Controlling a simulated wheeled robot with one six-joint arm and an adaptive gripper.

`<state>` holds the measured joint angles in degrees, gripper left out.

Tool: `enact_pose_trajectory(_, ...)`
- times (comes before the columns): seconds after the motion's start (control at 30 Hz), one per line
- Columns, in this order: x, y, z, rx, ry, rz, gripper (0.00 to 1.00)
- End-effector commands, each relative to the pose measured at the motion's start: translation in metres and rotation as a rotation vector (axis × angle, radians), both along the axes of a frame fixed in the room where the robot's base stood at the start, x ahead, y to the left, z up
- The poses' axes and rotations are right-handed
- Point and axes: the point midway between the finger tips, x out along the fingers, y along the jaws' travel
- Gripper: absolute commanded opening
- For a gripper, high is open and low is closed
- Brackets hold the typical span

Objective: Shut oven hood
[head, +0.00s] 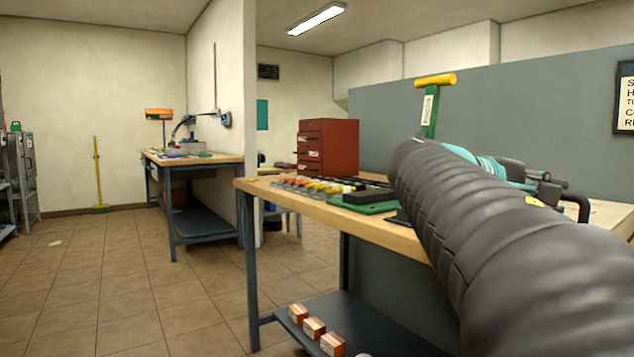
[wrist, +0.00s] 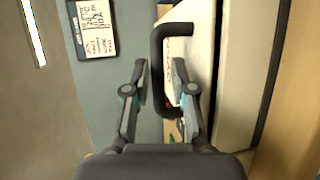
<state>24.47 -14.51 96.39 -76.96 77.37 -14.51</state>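The oven hood (wrist: 203,60) shows in the wrist view as a cream panel right of centre, with a black bar handle (wrist: 157,75) on its left side. A dark strip separates this panel from another cream part further right; I cannot tell how far the hood is open. In the head view a cream surface (head: 612,216) shows at the right edge, mostly hidden by my arm. My gripper (wrist: 160,70) is open, with one finger on each side of the handle's bar and visible gaps. In the head view my gripper (head: 553,188) is beside the black handle (head: 582,205).
A green tool with a yellow grip (head: 430,108) stands behind my arm. A grey partition (head: 530,95) backs the bench. Tiled floor (head: 150,290) is free on the left.

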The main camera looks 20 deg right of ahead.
Motion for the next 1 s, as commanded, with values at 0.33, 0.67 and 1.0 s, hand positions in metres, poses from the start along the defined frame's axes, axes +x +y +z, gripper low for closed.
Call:
enact_pose_trajectory(0.33,0.010,0.051,0.010,0.000,-0.003,0.008,0.25)
enact_pose_trajectory(0.67,0.017,0.092,0.017,0.001,0.000,0.005,0.25)
enact_pose_trajectory(1.0,0.018,0.106,0.020,0.002,-0.001,0.001,0.25)
